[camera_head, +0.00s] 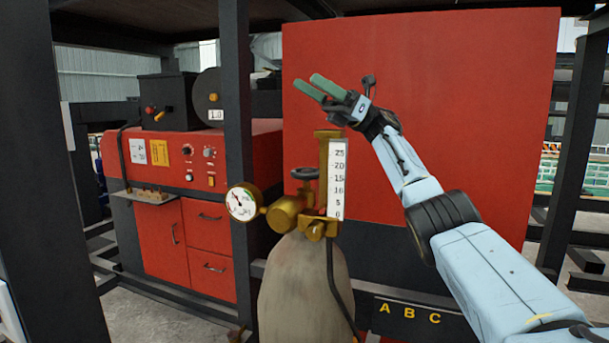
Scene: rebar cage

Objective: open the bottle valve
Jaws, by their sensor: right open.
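The gas bottle (305,290) stands upright at the lower middle, a grey-beige cylinder with its lower part out of frame. Its valve, a dark round handwheel (304,173), sits on top above the brass fitting (286,213). A round pressure gauge (243,202) is on the fitting's left, and a white scale (337,178) on a brass flowmeter is on its right. My right gripper (306,82) is open and empty, above the handwheel in the picture and apart from it, its green fingers pointing up and left. My left gripper is not in view.
A large red panel (470,100) stands behind the bottle and my right arm. A dark post (238,130) rises left of the bottle. A red machine (163,160) with knobs and drawers stands further left. A black hose (335,285) hangs down the bottle's front.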

